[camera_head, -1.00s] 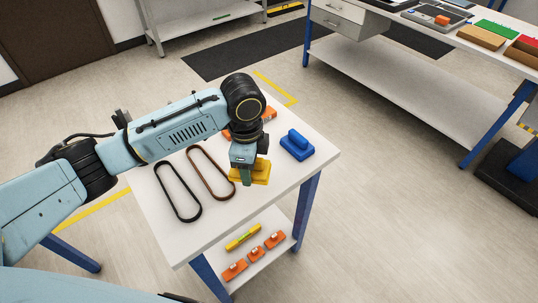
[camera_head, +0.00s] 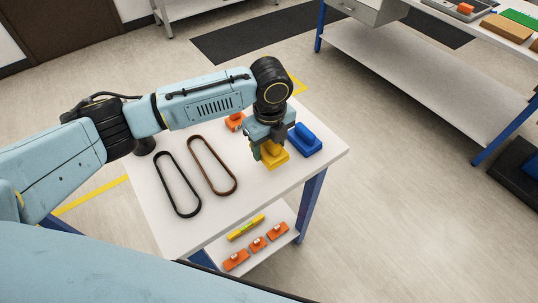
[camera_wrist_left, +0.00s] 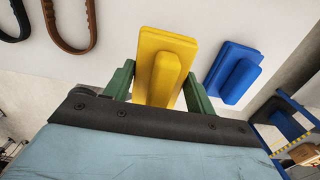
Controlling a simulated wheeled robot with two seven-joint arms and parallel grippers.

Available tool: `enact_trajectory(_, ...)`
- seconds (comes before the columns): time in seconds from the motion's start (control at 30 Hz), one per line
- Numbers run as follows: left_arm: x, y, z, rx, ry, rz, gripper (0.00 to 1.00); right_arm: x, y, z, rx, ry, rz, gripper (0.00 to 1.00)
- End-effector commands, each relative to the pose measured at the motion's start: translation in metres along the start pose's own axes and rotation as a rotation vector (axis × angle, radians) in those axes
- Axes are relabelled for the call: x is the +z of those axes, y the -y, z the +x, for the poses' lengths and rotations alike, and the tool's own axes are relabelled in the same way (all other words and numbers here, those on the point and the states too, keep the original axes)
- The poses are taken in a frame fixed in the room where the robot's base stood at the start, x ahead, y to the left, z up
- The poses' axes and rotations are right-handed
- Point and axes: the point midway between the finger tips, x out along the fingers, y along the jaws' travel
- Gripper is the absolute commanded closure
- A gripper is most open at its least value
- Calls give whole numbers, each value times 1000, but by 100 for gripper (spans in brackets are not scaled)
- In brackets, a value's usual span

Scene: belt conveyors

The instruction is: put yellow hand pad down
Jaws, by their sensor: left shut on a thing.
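The yellow hand pad (camera_head: 276,158) is at the right part of the small white table (camera_head: 229,220), just left of the blue hand pad (camera_head: 304,142). My left gripper (camera_head: 266,154) is shut on its raised grip from above. In the left wrist view the yellow pad (camera_wrist_left: 168,56) stands between the two green fingers (camera_wrist_left: 157,88), with the blue pad (camera_wrist_left: 234,73) apart on its right. I cannot tell whether the yellow pad touches the tabletop. My right gripper is not in view.
A black belt (camera_head: 177,184) and a brown belt (camera_head: 212,166) lie on the tabletop to the left. An orange item (camera_head: 235,121) is partly hidden behind my arm. The lower shelf holds a yellow level (camera_head: 246,227) and orange parts (camera_head: 258,244). The front of the tabletop is clear.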

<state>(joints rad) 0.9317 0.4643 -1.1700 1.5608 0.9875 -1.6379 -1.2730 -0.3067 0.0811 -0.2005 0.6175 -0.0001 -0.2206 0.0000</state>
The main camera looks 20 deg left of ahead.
Motion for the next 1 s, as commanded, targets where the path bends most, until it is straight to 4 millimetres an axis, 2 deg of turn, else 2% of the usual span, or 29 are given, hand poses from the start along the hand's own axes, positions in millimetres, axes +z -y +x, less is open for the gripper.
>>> enact_trajectory(0.23, -1, -1, 40, 2, 0, 0, 78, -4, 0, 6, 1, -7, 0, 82)
enact_trajectory(0.63, -1, 0, 46, 1, 1, -1, 78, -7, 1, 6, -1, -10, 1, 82)
enact_trajectory(0.67, -1, 0, 46, 1, 1, -1, 43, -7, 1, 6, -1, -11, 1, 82)
enact_trajectory(0.7, -1, 0, 46, 0, 1, -1, 38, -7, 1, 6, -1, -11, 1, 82)
enact_trajectory(0.83, -1, 0, 46, 0, 1, -1, 23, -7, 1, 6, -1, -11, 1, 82)
enact_trajectory(1.0, -1, 0, 46, 0, 1, -1, 23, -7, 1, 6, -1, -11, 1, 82)
